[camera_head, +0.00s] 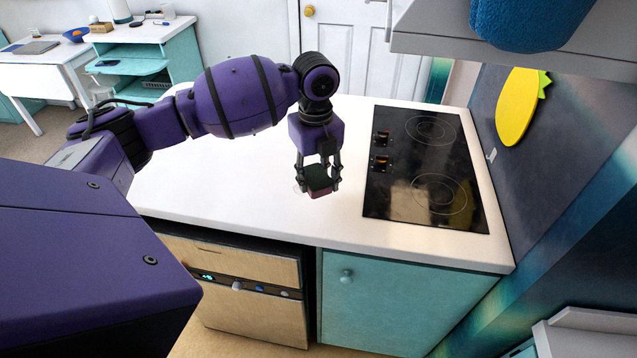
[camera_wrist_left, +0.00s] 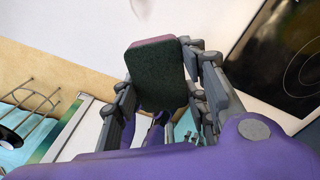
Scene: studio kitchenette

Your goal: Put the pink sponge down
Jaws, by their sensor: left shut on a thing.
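The pink sponge (camera_head: 320,191) is between the fingers of my left gripper (camera_head: 318,178) in the head view. It shows a dark green face and a pink edge. The gripper points down over the white counter (camera_head: 235,190), left of the cooktop; I cannot tell whether the sponge touches the counter. In the left wrist view the sponge (camera_wrist_left: 157,72) shows its dark green face, with the fingers of my left gripper (camera_wrist_left: 160,100) shut on its two sides. My right gripper is not in view.
A black cooktop (camera_head: 425,165) lies right of the gripper. Counter around the gripper is clear. A teal cabinet (camera_head: 395,300) and a wood-fronted appliance (camera_head: 245,285) are below. A shelf (camera_head: 425,40) bearing a blue object (camera_head: 525,22) overhangs the upper right.

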